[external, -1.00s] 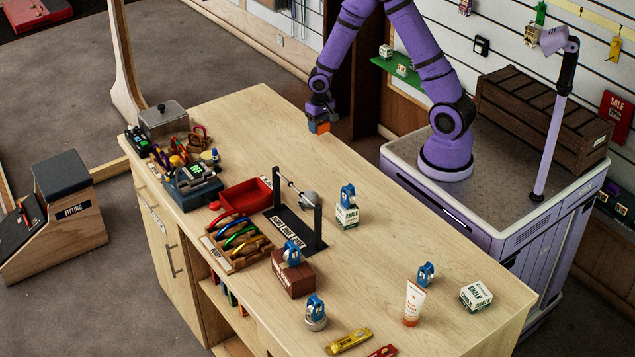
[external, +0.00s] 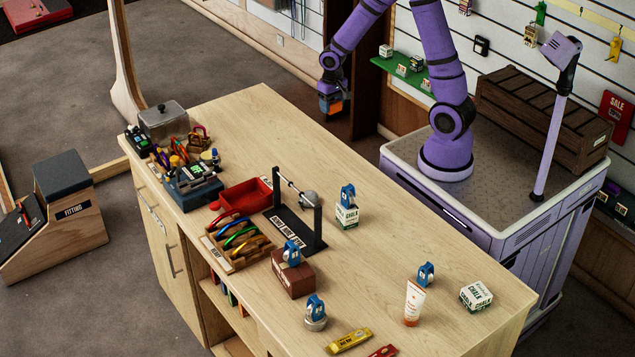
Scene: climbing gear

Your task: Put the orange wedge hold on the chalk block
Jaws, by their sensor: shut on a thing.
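My gripper (external: 333,103) is shut on the orange wedge hold (external: 328,105) and holds it in the air above the far edge of the wooden counter. The gripper hides part of the hold. A white and green chalk block (external: 476,295) sits on the counter at the right, with nothing on top. Another chalk block (external: 347,216) stands near the middle and bears a blue device (external: 348,195). I cannot tell from the pictures which block the task means.
A white tube (external: 413,303) stands left of the right chalk block. A black bar stand (external: 317,222) rises mid-counter. The counter's far side is clear.

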